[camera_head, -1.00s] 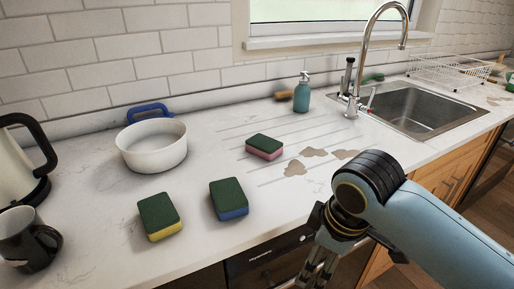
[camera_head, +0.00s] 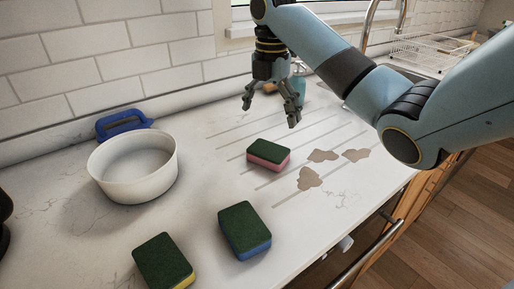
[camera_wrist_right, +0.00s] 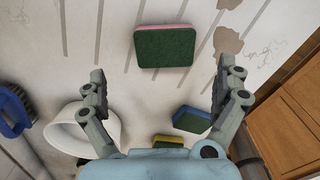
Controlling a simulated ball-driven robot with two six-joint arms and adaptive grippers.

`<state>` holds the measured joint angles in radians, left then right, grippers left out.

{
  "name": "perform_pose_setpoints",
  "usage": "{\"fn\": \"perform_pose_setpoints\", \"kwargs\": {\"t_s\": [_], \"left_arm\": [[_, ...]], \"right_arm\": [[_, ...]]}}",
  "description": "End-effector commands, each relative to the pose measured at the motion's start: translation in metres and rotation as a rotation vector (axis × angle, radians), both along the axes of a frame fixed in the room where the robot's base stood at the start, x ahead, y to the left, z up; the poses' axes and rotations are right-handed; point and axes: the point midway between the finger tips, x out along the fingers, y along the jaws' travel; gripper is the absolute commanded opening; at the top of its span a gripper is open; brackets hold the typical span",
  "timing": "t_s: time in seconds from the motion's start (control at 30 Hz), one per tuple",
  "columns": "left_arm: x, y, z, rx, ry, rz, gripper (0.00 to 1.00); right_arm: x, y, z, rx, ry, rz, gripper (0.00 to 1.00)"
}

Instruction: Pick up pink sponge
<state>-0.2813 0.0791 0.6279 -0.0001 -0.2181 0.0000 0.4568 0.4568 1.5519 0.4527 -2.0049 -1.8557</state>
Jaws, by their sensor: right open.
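The pink sponge (camera_head: 268,155) has a dark green top and lies flat on the grooved part of the counter in the head view. It also shows in the right wrist view (camera_wrist_right: 165,47), green side up, ahead of and between the two fingers. My right gripper (camera_head: 270,112) is open and empty, pointing down above the counter, behind the sponge in the head view and apart from it. Its fingers show spread wide in the right wrist view (camera_wrist_right: 162,82). My left gripper is not in view.
A blue sponge (camera_head: 245,230) and a yellow sponge (camera_head: 163,263) lie nearer the front. A white bowl (camera_head: 134,168) and a blue brush (camera_head: 122,123) are at the left. A teal bottle (camera_head: 299,88) stands behind my gripper. Brown stains (camera_head: 311,178) mark the counter right of the pink sponge.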

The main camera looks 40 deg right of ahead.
Motion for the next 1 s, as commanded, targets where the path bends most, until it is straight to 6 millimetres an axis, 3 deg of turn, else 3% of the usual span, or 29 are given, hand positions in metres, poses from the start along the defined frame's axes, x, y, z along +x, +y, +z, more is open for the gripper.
{"fn": "perform_pose_setpoints", "kwargs": {"t_s": [0.17,0.37,0.73,1.0], "left_arm": [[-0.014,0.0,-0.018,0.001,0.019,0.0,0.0],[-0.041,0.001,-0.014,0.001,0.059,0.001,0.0],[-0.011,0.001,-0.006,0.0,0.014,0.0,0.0],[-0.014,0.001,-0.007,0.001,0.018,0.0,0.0]], "right_arm": [[-0.001,0.0,-0.033,0.002,0.006,0.008,1.0],[-0.001,0.0,-0.052,0.001,0.003,0.008,1.0],[-0.005,0.004,-0.1,0.001,0.003,0.006,1.0],[-0.005,0.004,-0.105,0.0,0.002,0.007,1.0]]}}
